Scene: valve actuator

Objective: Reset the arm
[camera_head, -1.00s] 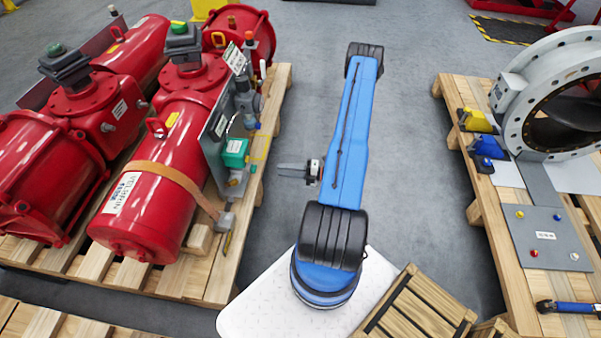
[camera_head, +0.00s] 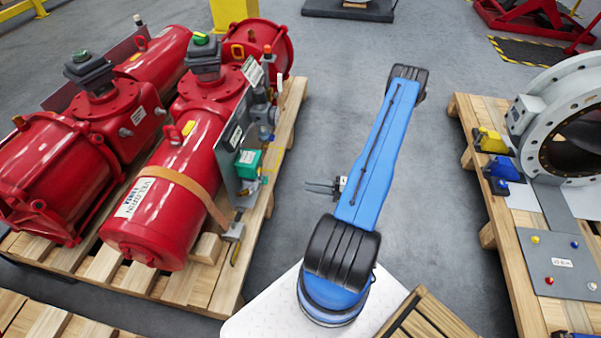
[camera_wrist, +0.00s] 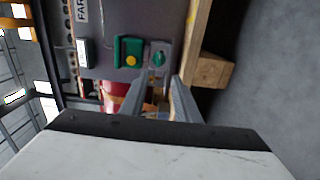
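My blue arm (camera_head: 380,155) stands up from its base in the middle of the head view and leans to the right. My gripper (camera_head: 310,187) sticks out to the left of the arm, over the floor between the two pallets. Its two fingers are apart with nothing between them. In the wrist view, the fingers of my gripper (camera_wrist: 164,98) also show apart. Beyond them is a grey panel (camera_wrist: 105,20) with a green box (camera_wrist: 129,52) and a green knob (camera_wrist: 158,58). The gripper touches none of these in the head view.
Red valve actuators (camera_head: 180,185) lie on a wooden pallet (camera_head: 215,285) at left, with a grey side panel facing the aisle. At right, a pallet (camera_head: 508,290) carries a large flanged valve (camera_head: 533,125), yellow and blue devices and a button plate (camera_head: 558,275). The floor (camera_head: 325,100) between is clear.

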